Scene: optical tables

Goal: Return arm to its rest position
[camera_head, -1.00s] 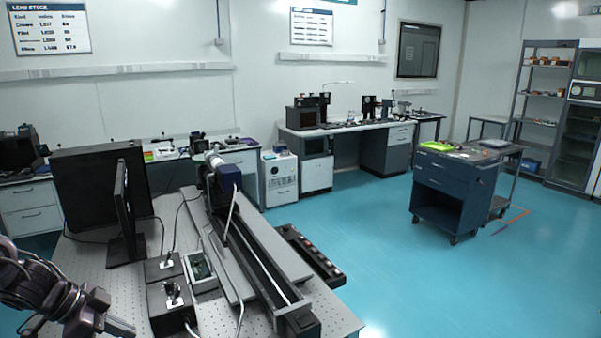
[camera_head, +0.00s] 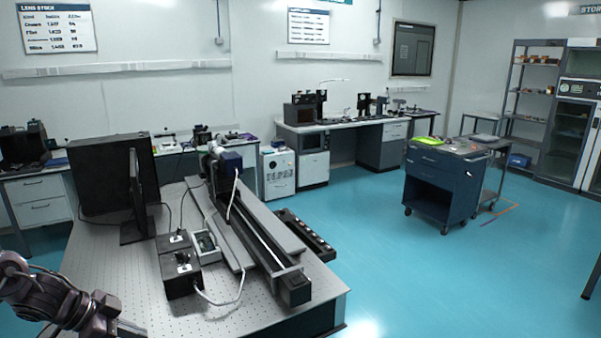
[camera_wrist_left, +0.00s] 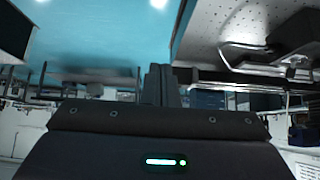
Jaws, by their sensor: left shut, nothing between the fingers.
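My left arm comes in at the lower left of the head view, and its left gripper (camera_head: 128,328) is over the near left edge of the optical table (camera_head: 125,262). In the left wrist view the two fingers of the left gripper (camera_wrist_left: 161,84) are together with nothing between them. The gripper is clear of the equipment on the table. My right gripper is not in either view.
The table carries a monitor (camera_head: 136,200), two black boxes (camera_head: 180,275), a long rail instrument (camera_head: 255,240) and cables. A blue cart (camera_head: 438,185) stands on the open teal floor (camera_head: 400,270) to the right. Benches line the back wall.

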